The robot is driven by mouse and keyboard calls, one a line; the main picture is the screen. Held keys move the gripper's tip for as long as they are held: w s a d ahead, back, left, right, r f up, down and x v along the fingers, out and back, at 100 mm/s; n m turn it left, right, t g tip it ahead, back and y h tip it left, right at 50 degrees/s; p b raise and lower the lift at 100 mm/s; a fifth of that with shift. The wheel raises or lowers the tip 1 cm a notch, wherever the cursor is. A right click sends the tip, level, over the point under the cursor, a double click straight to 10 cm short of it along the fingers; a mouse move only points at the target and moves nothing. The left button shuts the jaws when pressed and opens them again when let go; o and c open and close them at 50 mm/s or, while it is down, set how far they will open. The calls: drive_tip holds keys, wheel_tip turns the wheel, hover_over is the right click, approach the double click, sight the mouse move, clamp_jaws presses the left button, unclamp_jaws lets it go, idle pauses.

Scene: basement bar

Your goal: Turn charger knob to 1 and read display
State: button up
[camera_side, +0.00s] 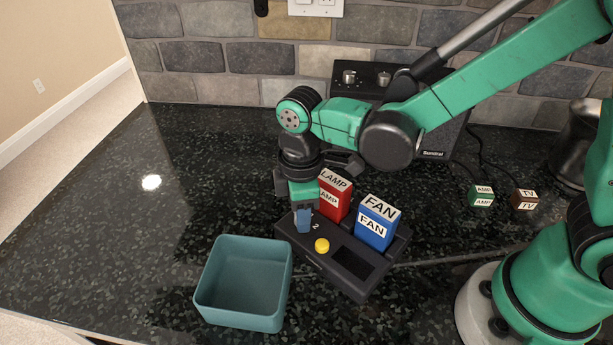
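A dark charger-like box (330,278) sits tilted in the picture on the counter. A small blue piece (303,221), apparently its knob, stands at the left end beside a printed "2". A yellow button (321,245) and a dark rectangular panel (352,262), perhaps the display, lie to its right; no reading shows. A red block (334,196) labelled LAMP and a blue block (376,224) labelled FAN stand upright at its back. My gripper (299,198) points down just above and behind the blue piece. Its fingertips are hard to make out; contact and opening are unclear.
An open, empty teal bin (245,318) stands at front left. A black amplifier (440,138) is against the brick wall. Small green AMP (481,197) and brown TV (523,200) blocks with cords lie at right. The counter's left side is clear.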

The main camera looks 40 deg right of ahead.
clamp_jaws()
drive_tip(key=m, duration=0.5)
drive_tip(key=shift+m, duration=0.4)
drive_tip(key=m, duration=0.5)
drive_tip(key=shift+m, duration=0.4)
drive_tip(key=o, duration=0.9)
unclamp_jaws()
drive_tip(key=shift+r, duration=2.8)
